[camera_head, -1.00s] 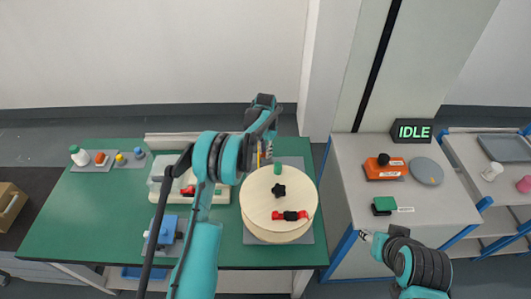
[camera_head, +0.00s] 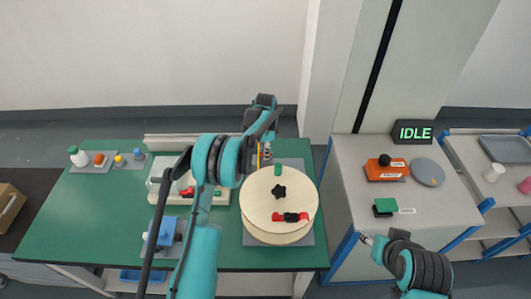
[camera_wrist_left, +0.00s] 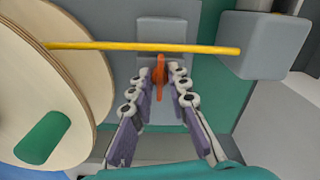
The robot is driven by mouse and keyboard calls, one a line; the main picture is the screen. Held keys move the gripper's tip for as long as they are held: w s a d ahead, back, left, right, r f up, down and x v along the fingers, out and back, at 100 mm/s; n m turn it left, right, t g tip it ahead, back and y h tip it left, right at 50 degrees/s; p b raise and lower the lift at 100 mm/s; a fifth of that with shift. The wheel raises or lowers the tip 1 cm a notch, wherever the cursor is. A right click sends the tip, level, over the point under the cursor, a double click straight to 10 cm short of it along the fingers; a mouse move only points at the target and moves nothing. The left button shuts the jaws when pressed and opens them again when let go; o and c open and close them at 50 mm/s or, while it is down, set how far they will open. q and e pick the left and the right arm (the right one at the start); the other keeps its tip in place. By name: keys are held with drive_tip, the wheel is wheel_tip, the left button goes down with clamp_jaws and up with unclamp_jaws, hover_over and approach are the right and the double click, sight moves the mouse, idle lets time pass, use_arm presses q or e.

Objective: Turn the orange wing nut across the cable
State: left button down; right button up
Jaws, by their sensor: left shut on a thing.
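The orange wing nut (camera_wrist_left: 159,78) stands between my left gripper's fingertips in the left wrist view, its long side pointing up the picture, roughly square to the yellow cable. The yellow cable (camera_wrist_left: 110,46) runs left to right, from the wooden drum to a grey block, passing at the wing nut's upper end. My left gripper (camera_wrist_left: 158,85) is shut on the wing nut; in the head view the gripper (camera_head: 265,150) is mostly hidden behind its own arm, beside the drum. My right gripper (camera_head: 367,239) is low at the right, too small to read its fingers.
The wooden drum (camera_head: 262,208) with a black knob (camera_head: 279,192) and a red clamp (camera_head: 291,217) stands close to my left arm. A grey block (camera_wrist_left: 262,42) sits at the cable's right end. A grey cabinet (camera_head: 350,180) on the right carries an orange device (camera_head: 386,171) and an IDLE sign (camera_head: 414,132).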

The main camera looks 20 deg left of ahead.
idle(0.4)
use_arm(q)
drive_tip(key=c, duration=1.5)
unclamp_jaws()
drive_tip(key=shift+o, duration=0.2)
wheel_tip(320, 180, up, 12)
